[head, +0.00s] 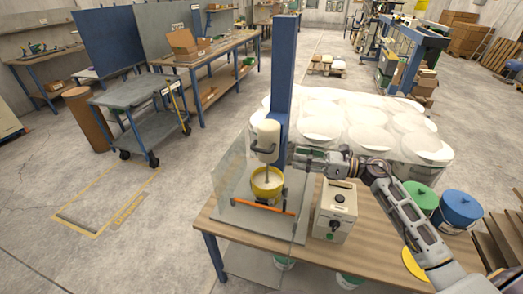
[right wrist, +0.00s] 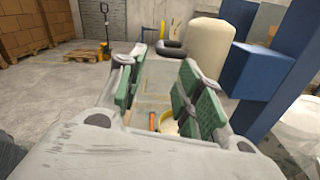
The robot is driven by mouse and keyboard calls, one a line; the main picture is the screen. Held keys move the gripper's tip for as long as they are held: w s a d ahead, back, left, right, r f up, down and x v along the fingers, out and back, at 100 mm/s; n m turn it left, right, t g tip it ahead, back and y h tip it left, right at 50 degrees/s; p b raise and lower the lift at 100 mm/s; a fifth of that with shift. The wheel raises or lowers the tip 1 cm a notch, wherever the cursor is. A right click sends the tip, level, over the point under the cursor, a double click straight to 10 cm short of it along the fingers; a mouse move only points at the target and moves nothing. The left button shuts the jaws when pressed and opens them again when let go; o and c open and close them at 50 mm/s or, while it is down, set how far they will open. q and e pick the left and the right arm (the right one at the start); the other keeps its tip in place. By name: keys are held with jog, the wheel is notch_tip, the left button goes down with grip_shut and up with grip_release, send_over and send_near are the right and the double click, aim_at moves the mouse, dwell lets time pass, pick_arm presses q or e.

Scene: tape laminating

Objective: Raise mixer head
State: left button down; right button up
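The mixer stands on the wooden table, with a tall blue column (head: 283,70) and a beige cylindrical mixer head (head: 267,140). A thin shaft runs from the head down into a yellow bowl (head: 267,184). My right gripper (head: 296,155) is just right of the column, near head height. In the right wrist view its green-padded fingers (right wrist: 165,88) are apart with nothing between them. There, the beige head (right wrist: 210,45) and blue mount (right wrist: 250,72) lie beyond the fingers, to the right. Whether the gripper touches the mixer is unclear. My left gripper is out of view.
A clear guard with an orange bar (head: 262,205) stands in front of the bowl. A beige control box (head: 335,210) sits on the table (head: 385,235) right of the mixer. Several white-lidded drums (head: 370,138) are behind. A grey cart (head: 130,92) stands on the left.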

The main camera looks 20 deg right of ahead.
aim_at(262, 150)
jog(key=p+x, duration=0.3)
jog(key=x, duration=0.9)
jog(key=shift+w+r+p, duration=0.1)
jog(key=shift+w+p, duration=0.05)
jog(key=shift+p, duration=0.15)
jog(key=shift+x, duration=0.85)
grip_shut()
